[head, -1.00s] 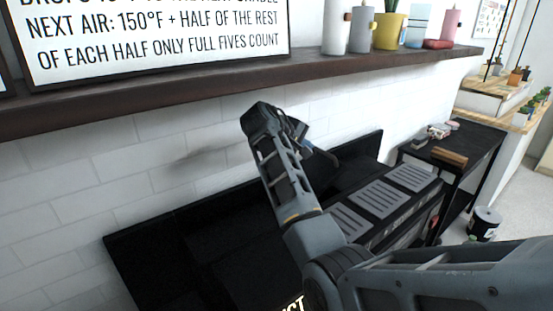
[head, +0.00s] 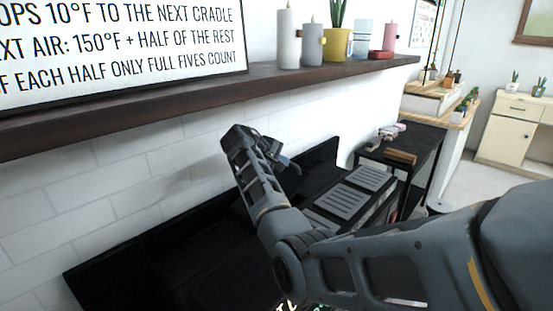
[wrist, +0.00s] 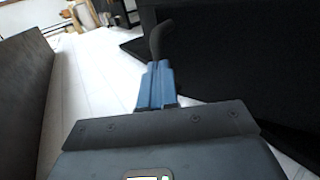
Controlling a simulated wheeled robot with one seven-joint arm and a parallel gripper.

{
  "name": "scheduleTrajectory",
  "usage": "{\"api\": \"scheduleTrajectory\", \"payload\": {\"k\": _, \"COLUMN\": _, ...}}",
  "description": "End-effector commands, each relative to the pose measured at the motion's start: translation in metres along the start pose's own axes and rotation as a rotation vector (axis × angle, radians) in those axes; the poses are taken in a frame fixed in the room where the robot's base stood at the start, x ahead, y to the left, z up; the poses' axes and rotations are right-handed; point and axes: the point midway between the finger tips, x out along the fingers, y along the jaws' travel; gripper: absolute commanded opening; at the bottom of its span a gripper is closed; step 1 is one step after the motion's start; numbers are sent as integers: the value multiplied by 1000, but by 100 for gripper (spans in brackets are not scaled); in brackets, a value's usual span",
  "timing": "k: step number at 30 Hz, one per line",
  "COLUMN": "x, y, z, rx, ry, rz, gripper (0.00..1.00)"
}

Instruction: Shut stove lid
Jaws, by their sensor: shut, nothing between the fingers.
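The stove has grey slotted grates (head: 341,201) on its top, uncovered. A black panel, which looks like the raised lid (head: 322,164), stands along the wall behind the grates; my arm hides its middle part. In the wrist view a large black surface (wrist: 235,50), likely the same lid, fills the right side. My gripper (head: 290,166) is above and behind the stove, close to the wall side of the panel. Its blue fingers (wrist: 156,82) are together and empty, with a dark curved tip beside the black surface. I cannot tell whether it touches.
A dark wooden shelf (head: 190,91) with candles and a plant pot runs above, along the white tiled wall (head: 110,165). A black side cart (head: 418,142) with small items stands right of the stove. Open floor lies farther right.

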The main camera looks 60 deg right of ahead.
Motion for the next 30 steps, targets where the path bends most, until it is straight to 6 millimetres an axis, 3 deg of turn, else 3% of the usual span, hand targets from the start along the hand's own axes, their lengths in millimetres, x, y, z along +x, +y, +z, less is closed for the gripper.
{"api": "scheduleTrajectory", "payload": {"k": 13, "x": 7, "y": 0, "z": 0, "rx": 0, "ry": -1, "rz": -22, "gripper": 0}}
{"api": "scheduleTrajectory", "payload": {"k": 23, "x": 70, "y": -23, "z": -1, "rx": -3, "ry": -3, "rz": -315, "gripper": 0}}
{"api": "scheduleTrajectory", "payload": {"k": 30, "x": 86, "y": -34, "z": -1, "rx": -4, "ry": 1, "rz": -407, "gripper": 0}}
